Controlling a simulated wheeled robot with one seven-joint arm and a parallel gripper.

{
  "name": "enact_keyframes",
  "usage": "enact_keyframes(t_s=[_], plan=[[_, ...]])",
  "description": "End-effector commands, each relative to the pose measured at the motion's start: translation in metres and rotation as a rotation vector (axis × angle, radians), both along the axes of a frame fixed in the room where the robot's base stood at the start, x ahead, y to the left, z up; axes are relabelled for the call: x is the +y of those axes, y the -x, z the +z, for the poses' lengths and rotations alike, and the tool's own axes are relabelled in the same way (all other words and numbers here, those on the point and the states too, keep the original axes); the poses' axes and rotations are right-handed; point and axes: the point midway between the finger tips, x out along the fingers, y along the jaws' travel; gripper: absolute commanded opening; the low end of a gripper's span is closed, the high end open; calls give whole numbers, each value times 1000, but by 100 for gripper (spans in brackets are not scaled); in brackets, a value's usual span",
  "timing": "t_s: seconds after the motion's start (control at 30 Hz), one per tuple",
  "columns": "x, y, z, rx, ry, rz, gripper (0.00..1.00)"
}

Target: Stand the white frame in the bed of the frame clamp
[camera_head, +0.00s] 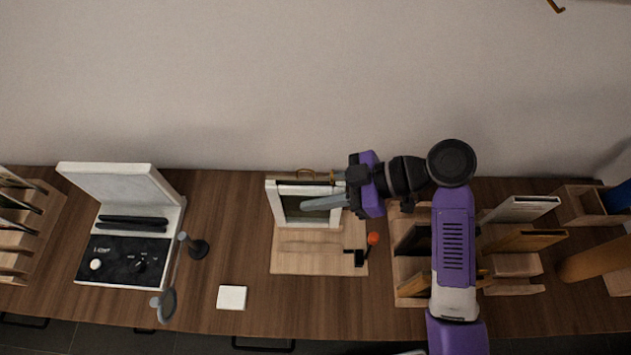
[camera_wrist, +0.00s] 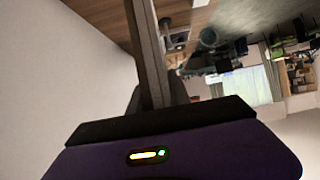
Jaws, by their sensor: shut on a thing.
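The white frame (camera_head: 275,207) is roughly upright at the back of the frame clamp, with a dark pane inside its white border. The frame clamp (camera_head: 291,263) is a pale wooden board with a raised bar and a black lever with a red ball. My gripper (camera_head: 324,201) reaches in from the right and is shut on the frame; its grey fingers cross the frame's right side and hide part of it. I cannot tell whether the frame's lower edge rests in the bed or is just above it.
A white-lidded device (camera_head: 125,258) stands open at left, beside a small stand-mounted magnifier (camera_head: 168,300). A white square pad (camera_head: 232,297) lies in front. Wooden racks holding frames (camera_head: 520,209) stand at right, near my arm. The wall is close behind the clamp.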

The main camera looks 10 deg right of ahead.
Motion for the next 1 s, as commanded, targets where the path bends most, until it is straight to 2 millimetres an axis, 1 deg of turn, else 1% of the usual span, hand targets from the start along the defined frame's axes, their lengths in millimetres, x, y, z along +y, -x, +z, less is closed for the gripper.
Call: enact_keyframes(t_s=[0.03,0.1,0.3,0.4,0.6,1.0], plan=[[0,0,-10,1,-1,0,0],[0,0,-20,0,-1,-1,0],[0,0,-41,-2,-1,0,0],[0,0,-48,-2,-1,0,0],[0,0,-54,-1,-1,-1,0],[0,0,-53,-2,-1,0,0]])
